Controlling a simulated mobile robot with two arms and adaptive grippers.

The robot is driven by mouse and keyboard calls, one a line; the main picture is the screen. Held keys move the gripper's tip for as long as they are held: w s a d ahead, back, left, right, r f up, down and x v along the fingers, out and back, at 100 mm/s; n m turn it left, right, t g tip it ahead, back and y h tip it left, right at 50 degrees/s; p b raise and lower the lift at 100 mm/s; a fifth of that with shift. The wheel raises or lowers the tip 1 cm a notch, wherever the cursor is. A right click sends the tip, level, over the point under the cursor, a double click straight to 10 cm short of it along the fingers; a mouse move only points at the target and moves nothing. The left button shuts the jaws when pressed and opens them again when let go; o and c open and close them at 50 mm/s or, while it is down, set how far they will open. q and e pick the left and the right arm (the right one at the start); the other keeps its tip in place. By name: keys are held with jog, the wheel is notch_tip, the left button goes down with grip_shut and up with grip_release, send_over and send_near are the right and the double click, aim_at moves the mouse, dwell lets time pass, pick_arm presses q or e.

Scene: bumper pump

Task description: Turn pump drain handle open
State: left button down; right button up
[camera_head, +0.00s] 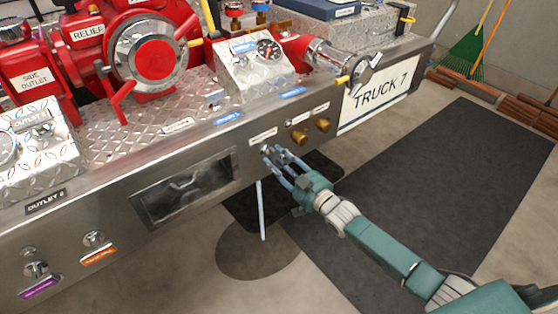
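My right gripper (271,156) reaches in from the lower right to the front face of the steel bumper (226,140). Its fingertips are at a small control just under a white label (263,135), left of two brass knobs. The fingers largely hide this control, and the label is too small to read, so I cannot tell whether it is the pump drain handle or how it is turned. The fingers look somewhat apart, but whether they grip it is unclear. My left gripper is not in view.
A thin pale-blue vertical streak (262,210) runs below the bumper to a dark round patch (258,250) on the floor. Brass knobs (323,125) sit just right of my fingers. Red pump parts (150,55) stand above. A dark mat (440,170) covers clear floor at right.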

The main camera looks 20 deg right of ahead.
jog(key=shift+s, duration=0.15)
jog(key=v, duration=1.1)
jog(key=shift+s+d, duration=0.15)
jog(key=shift+s, duration=0.25)
